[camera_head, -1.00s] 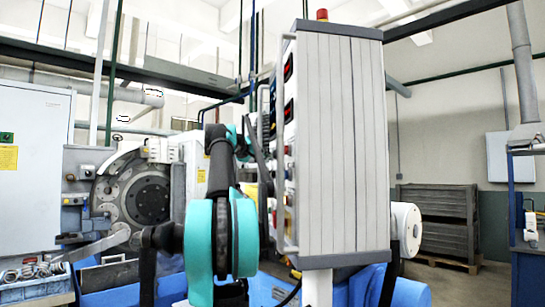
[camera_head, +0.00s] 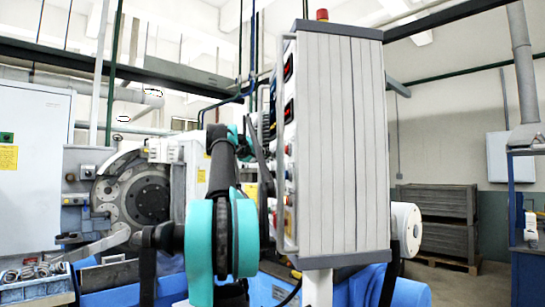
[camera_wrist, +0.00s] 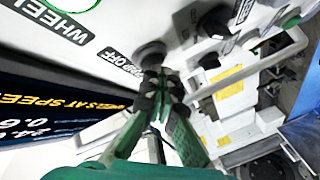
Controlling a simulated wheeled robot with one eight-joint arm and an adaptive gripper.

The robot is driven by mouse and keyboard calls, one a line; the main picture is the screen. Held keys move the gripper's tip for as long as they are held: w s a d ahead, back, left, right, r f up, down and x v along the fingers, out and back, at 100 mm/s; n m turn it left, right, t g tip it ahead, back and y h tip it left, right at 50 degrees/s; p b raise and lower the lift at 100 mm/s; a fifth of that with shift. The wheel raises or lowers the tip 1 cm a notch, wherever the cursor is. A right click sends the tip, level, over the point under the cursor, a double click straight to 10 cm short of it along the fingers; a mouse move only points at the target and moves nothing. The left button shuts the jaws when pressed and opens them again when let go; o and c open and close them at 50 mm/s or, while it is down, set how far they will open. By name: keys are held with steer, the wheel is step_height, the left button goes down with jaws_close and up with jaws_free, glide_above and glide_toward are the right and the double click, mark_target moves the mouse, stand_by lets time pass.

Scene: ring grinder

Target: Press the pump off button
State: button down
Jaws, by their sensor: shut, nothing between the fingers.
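The control panel (camera_wrist: 100,45) fills the upper left of the wrist view at a slant. A label reading "PUMP OFF" (camera_wrist: 120,63) sits on it, partly behind my gripper. A dark round button (camera_wrist: 151,54) is just right of this label. My gripper (camera_wrist: 160,82) is shut and empty, its fingertips just below the button in the picture. I cannot tell whether they touch it. In the head view the control box (camera_head: 338,145) is seen from the side, so its button face is nearly edge-on and the button cannot be made out.
A dark knob (camera_wrist: 214,22) sticks out of the panel right of the button. A grey rail (camera_head: 281,150) runs along the edge of the control box. The grinder's round plate (camera_head: 148,200) is at left. Stacked grey crates (camera_head: 447,225) stand back right.

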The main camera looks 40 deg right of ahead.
steer(key=shift+w+a, duration=0.4)
steer(key=shift+a, duration=0.3)
steer(key=shift+w+a, duration=0.4)
steer(key=shift+a, duration=0.35)
steer(key=shift+w+a, duration=0.4)
steer(key=shift+a, duration=0.35)
steer(key=shift+w+a, duration=0.4)
steer(key=shift+a, duration=0.35)
